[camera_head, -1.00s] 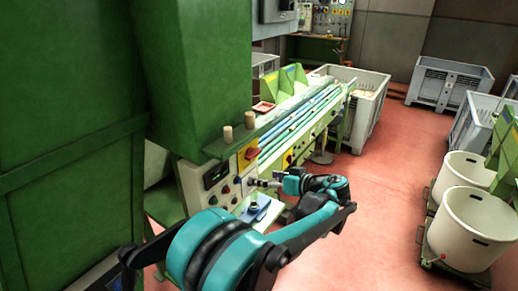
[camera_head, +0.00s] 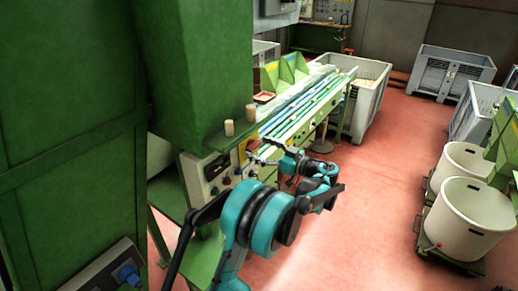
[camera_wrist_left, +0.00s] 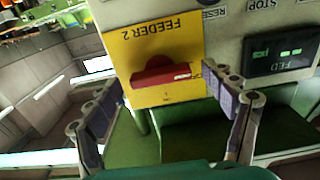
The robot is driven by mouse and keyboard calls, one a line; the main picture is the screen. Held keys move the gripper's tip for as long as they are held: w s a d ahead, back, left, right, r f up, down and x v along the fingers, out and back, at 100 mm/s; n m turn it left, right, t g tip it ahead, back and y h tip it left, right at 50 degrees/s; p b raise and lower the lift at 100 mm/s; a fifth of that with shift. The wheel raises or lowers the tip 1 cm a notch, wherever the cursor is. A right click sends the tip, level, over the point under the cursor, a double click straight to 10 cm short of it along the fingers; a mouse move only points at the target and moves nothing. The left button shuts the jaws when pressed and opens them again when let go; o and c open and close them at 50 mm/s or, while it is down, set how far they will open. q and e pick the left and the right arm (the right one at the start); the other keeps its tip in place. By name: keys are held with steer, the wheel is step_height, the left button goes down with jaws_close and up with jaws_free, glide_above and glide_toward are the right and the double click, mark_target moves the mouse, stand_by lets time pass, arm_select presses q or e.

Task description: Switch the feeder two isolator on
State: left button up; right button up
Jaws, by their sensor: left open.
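The feeder two isolator is a red rotary handle (camera_wrist_left: 160,72) on a yellow plate (camera_wrist_left: 185,30) marked FEEDER 2. In the left wrist view the lettering is upside down and the handle's bar lies nearly level across the plate. In the head view the yellow plate (camera_head: 252,146) shows at the end of the machine's panel, partly covered by my gripper. My left gripper (camera_wrist_left: 162,74) is open and empty, its fingers on either side of the handle in the picture. I cannot tell whether they touch it. My right gripper is out of view.
A lit FEED display (camera_wrist_left: 283,50) and RESET and STOP labels sit beside the plate. Two corks (camera_head: 240,120) stand on the green ledge above the panel. Green machine housing rises at left. White tubs (camera_head: 470,215) stand at right, with clear red floor between.

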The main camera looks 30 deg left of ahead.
arm_select(q)
steer(key=shift+a, duration=0.15)
steer(key=c, duration=1.2)
steer(key=shift+o, duration=0.2)
